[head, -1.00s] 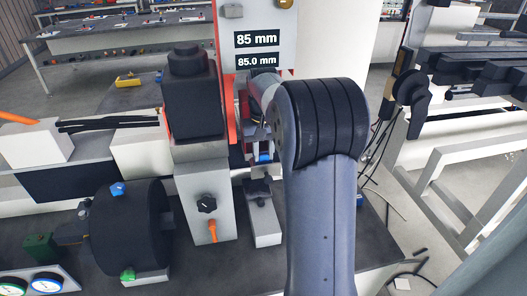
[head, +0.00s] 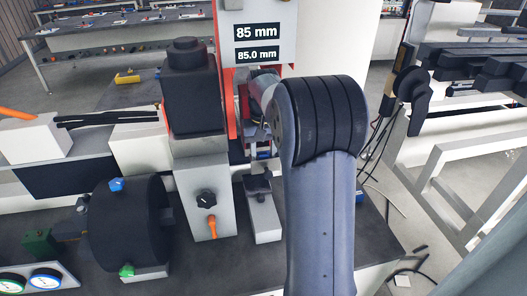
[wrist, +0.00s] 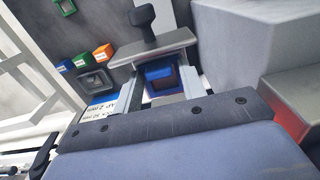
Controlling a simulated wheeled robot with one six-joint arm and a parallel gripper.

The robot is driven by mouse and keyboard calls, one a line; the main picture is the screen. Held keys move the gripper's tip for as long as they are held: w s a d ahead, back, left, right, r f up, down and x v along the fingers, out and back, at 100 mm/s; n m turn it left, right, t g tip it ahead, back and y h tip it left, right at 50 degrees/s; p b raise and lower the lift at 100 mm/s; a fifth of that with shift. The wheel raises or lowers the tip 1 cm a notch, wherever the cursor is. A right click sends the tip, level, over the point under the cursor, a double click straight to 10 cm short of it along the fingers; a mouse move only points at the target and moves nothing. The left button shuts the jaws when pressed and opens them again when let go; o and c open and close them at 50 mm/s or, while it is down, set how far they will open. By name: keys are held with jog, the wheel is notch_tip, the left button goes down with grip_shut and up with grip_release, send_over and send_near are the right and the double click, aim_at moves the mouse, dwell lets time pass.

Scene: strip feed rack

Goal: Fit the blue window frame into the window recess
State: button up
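In the wrist view, a blue piece (wrist: 161,72) with a reddish inner face sits between the two pale fingers of my gripper (wrist: 163,88). In the head view my arm hides most of my gripper; a small bit of blue (head: 264,155) shows left of the arm, above a grey strip with a black clamp (head: 258,186). I cannot make out the window recess for certain.
In the wrist view, a grey plate with a black knob (wrist: 144,24) lies just beyond the fingers. A grey square socket (wrist: 95,82) and small blue, green and orange blocks (wrist: 103,52) are at left. A large grey housing (wrist: 292,100) stands close at right.

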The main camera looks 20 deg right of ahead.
jog(key=shift+o, duration=1.2)
jog(key=shift+r, duration=0.15)
notch_tip(320, 180, up, 11)
jog(key=shift+f+b, duration=0.2)
jog(key=shift+b, duration=0.25)
notch_tip(320, 180, down, 11)
jog(key=shift+r+p, duration=0.2)
jog(key=shift+p, duration=0.25)
jog(key=shift+r+p, duration=0.3)
jog(key=shift+r, duration=0.1)
